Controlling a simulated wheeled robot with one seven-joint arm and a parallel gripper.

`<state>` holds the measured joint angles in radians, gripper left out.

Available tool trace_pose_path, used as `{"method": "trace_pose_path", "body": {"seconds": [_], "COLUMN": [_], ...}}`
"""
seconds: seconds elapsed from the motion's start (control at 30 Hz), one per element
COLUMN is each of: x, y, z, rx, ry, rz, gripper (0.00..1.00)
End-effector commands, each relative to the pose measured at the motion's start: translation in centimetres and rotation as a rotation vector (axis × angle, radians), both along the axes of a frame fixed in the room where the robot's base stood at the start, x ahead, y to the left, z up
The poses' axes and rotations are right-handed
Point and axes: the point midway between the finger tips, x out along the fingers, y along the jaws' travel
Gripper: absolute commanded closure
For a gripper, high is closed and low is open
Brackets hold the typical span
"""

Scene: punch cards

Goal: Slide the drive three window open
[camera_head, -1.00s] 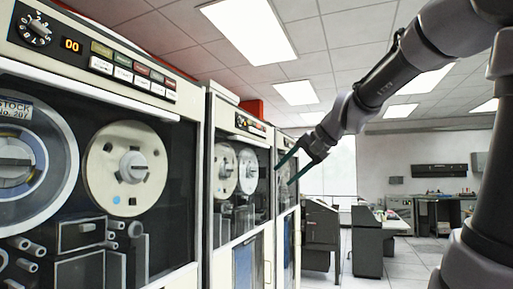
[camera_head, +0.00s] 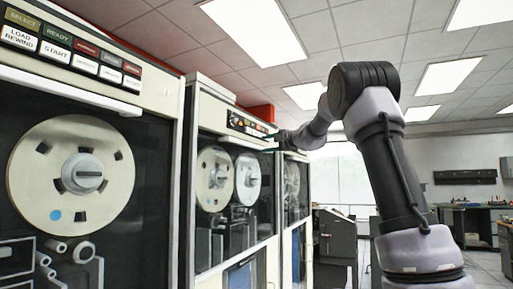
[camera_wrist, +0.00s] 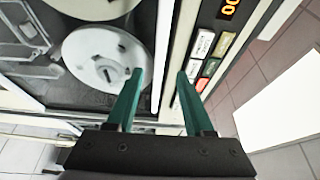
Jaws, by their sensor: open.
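Tape drive cabinets with glass windows stand in a row: a near one (camera_head: 155,150), a middle one (camera_head: 190,130) and a far one. I cannot read which is drive three. My gripper (camera_head: 270,146) is at the upper right of the middle drive's window (camera_head: 232,200), largely hidden behind my arm. In the wrist view my gripper (camera_wrist: 160,74) is open, its teal fingers on either side of a pale strip (camera_wrist: 166,45) along the window's edge. A white reel (camera_wrist: 105,65) shows behind the glass. Contact with the strip cannot be told.
A button panel (camera_wrist: 205,60) with an orange display (camera_wrist: 229,8) lies beside the fingers in the wrist view. A dark grey desk unit (camera_head: 335,235) stands beyond the drives. Open floor (camera_head: 485,262) shows at the lower right.

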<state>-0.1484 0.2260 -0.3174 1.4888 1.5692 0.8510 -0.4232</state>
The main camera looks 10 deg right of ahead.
Motion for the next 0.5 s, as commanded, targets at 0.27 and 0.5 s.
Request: {"method": "trace_pose_path", "body": {"seconds": [0.27, 0.5], "x": [4.4, 5.8], "y": [2.6, 3.6], "z": [-0.1, 0.0], "rx": [-0.002, -0.001], "ry": [0.000, -0.001], "rz": [-0.001, 0.000], "gripper": [0.47, 0.47]}}
